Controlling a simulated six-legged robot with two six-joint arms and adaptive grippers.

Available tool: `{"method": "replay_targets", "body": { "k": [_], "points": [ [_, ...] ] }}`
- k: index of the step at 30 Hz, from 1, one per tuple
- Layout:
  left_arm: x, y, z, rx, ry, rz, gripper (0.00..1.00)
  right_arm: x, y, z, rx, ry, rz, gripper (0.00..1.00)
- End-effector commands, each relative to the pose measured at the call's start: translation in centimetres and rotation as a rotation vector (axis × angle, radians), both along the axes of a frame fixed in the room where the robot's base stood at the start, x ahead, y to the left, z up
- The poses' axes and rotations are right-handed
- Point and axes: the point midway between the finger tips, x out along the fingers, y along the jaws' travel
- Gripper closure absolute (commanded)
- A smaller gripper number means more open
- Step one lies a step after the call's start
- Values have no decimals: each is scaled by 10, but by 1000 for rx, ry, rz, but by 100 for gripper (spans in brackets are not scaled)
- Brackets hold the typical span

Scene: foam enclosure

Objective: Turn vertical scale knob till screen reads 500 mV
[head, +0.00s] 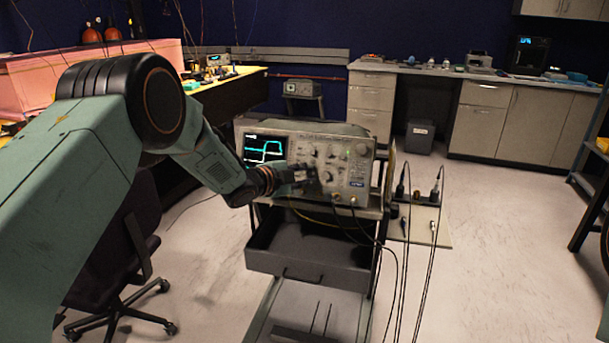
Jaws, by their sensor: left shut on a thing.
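The oscilloscope (352,183) stands on a cart, its front panel facing me. Its screen (264,149) is lit and shows a cyan trace; the readout text is too small to read. Several knobs and buttons cover the panel right of the screen. My left arm reaches in from the left, and my left gripper (304,179) is at the lower middle of the panel. It is shut on a knob there, which the fingers mostly hide; I cannot read its label. My right gripper is not in view.
The cart (306,262) has an open dark drawer below the oscilloscope. Cables hang from the panel's lower connectors, and black probes (436,190) hang at the right. An office chair (115,270) stands at left.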

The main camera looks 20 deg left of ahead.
Motion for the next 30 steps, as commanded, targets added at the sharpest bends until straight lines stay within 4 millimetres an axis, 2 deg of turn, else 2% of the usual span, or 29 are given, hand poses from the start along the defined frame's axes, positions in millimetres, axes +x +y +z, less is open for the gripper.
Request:
{"method": "replay_targets", "body": {
  "k": [4,5,8,20,30],
  "points": [
    [-1,0,-2,0,4,1,100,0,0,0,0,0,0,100],
    [-1,0,-2,0,4,1,79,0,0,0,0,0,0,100],
    [-1,0,-2,-1,4,0,70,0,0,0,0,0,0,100],
    [-4,2,1,-1,1,1,70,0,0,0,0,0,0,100],
    [-45,20,15,-5,2,3,70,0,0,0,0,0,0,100]
  ]
}}
